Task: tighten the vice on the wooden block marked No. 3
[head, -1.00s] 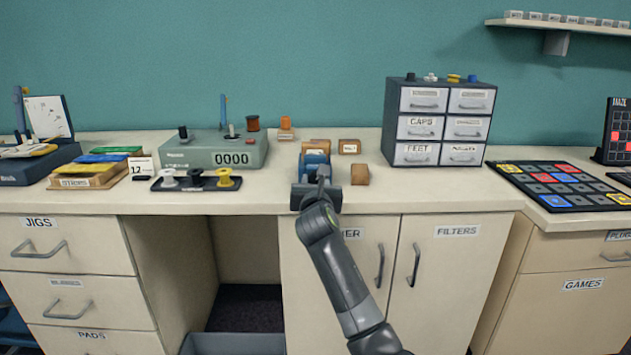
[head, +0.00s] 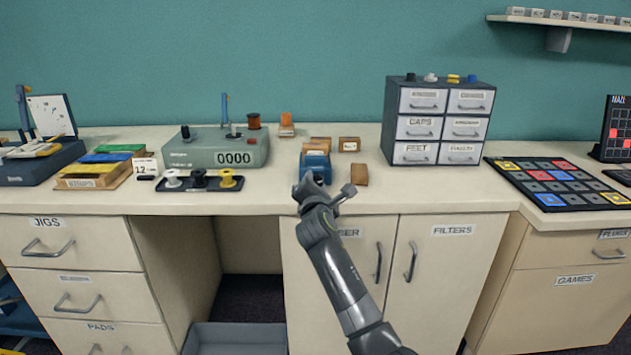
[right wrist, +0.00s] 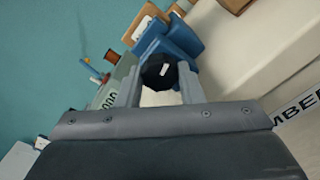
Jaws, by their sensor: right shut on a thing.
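The blue vice (head: 316,164) stands near the counter's front edge. A wooden block (head: 320,141) with a pale label shows at its far side; its number is too small to read, and I cannot tell how firmly the jaws hold it. My right gripper (head: 311,184) is at the vice's front. In the right wrist view its fingers are shut on the dark round knob (right wrist: 159,71) of the vice, with the blue vice body (right wrist: 180,37) just beyond. My left gripper is not in view.
Two loose wooden blocks stand right of the vice, one behind (head: 349,144) and one in front (head: 360,175). A spool rack (head: 205,184) and a grey counter box (head: 200,152) stand left. A drawer cabinet (head: 437,122) stands at the back right.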

